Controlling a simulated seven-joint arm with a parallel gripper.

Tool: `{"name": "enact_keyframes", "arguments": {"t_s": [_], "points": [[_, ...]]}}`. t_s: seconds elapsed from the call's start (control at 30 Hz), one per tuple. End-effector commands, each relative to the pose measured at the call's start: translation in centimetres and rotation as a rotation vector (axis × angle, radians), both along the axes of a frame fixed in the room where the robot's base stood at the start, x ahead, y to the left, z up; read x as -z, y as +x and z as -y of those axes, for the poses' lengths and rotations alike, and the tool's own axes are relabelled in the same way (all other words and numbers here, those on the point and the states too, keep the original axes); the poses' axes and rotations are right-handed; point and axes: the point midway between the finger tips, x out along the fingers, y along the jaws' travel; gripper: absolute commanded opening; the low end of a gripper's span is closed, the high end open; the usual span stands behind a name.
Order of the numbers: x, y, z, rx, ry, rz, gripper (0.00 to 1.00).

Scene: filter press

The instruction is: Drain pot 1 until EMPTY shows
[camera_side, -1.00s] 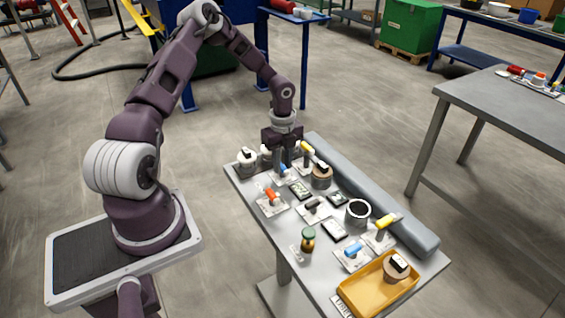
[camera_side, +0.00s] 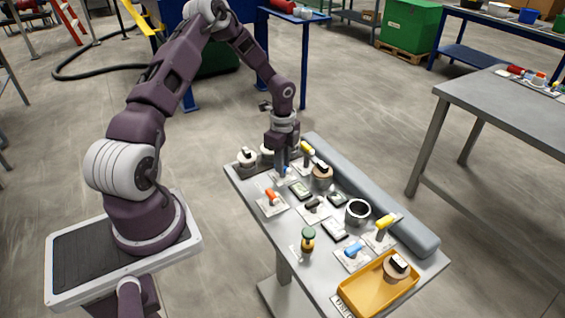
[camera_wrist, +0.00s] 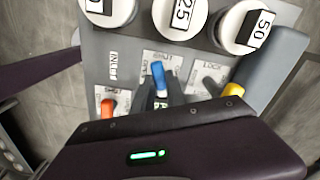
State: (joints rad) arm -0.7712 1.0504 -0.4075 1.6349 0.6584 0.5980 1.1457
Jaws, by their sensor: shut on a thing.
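My gripper (camera_side: 284,172) is at the far left part of the grey table, shut on a blue handle (camera_wrist: 158,75). The handle stands on a white plate; its lettering is unreadable. A lidded pot (camera_side: 321,182) stands to the right of my gripper. An open pot (camera_side: 357,213) stands nearer and looks grey and hollow inside. I cannot tell by label which is pot 1. Small dark display panels (camera_side: 300,190) lie between the handles; I cannot read EMPTY on them. An orange handle (camera_side: 271,196) and a yellow handle (camera_side: 307,148) flank my gripper.
White weights (camera_wrist: 180,14), two marked 25 and 50, stand behind the blue handle. A yellow tray (camera_side: 350,293) holds a round lid (camera_side: 397,268). A small amber jar (camera_side: 308,243) and another blue handle (camera_side: 354,249) are nearer. A grey cushion-like roll (camera_side: 385,205) runs along the right edge.

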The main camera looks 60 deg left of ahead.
Motion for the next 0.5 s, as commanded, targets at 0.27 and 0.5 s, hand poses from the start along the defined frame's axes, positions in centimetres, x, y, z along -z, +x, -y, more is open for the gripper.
{"name": "enact_keyframes", "arguments": {"t_s": [0.27,0.5], "points": [[-0.09,0.06,0.05,-0.26,0.001,0.001,0.0],[-0.1,0.1,0.04,-0.489,0.0,0.002,0.0]]}}
